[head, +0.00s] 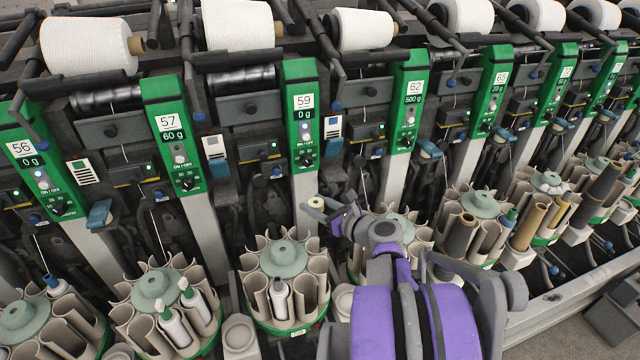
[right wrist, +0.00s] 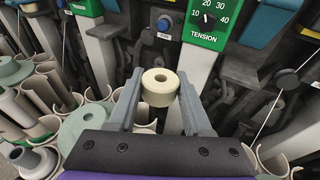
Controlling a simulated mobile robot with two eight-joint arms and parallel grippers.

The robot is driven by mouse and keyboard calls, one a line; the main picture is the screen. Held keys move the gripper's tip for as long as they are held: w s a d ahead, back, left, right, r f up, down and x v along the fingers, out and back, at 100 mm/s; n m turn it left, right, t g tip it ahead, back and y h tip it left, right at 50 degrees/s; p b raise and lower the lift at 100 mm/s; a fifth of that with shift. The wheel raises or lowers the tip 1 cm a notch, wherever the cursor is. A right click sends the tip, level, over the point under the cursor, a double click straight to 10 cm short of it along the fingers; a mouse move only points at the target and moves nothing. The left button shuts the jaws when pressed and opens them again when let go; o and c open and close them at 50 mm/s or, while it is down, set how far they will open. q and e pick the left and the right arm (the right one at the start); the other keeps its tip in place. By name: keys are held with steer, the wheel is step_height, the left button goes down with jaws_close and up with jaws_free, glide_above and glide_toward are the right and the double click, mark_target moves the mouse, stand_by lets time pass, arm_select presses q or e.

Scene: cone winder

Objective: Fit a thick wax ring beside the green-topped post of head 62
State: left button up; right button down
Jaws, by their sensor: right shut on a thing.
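A thick cream wax ring (head: 316,203) with a small central hole is held at the tips of my right gripper (head: 329,210). In the right wrist view the ring (right wrist: 159,88) sits between the two grey fingers (right wrist: 156,100), its hole facing up. The post of head 62 has a green top panel (head: 407,97) reading 62 and 500 g; its pale lower part (head: 393,178) runs down behind my right arm. In the head view the ring is left of that post and apart from it, near the foot of the post of head 59 (head: 302,110). My left gripper is out of view.
Round magazines of tubes stand along the front, one (head: 284,258) just left of my right arm. More green-topped posts, such as head 57 (head: 174,130) and head 65 (head: 492,88), flank the place. White yarn cones (head: 360,29) lie along the top. Dark machine parts fill the gaps between posts.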

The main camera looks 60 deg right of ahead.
steer(key=s+d+m+g+h+b, duration=0.1)
steer(key=s+d+m+h, duration=0.15)
steer(key=s, duration=0.25)
steer(key=s+d+m+g+h, duration=0.2)
steer(key=s+h, duration=0.1)
steer(key=s, duration=0.1)
steer(key=shift+h, duration=0.25)
steer(key=w+d, duration=0.6)
steer(key=w, duration=0.1)
steer(key=w+d, duration=0.3)
steer(key=d, duration=0.1)
steer(key=shift+w+r, duration=0.25)
steer(key=shift+r, duration=0.1)
steer(key=x, duration=0.3)
steer(key=shift+w+d+f, duration=0.15)
steer(key=shift+w+d, duration=0.05)
steer(key=shift+f, duration=0.35)
steer(key=shift+s+a, duration=0.1)
steer(key=shift+c, duration=1.6)
jaws_free()
steer(key=shift+f, duration=0.1)
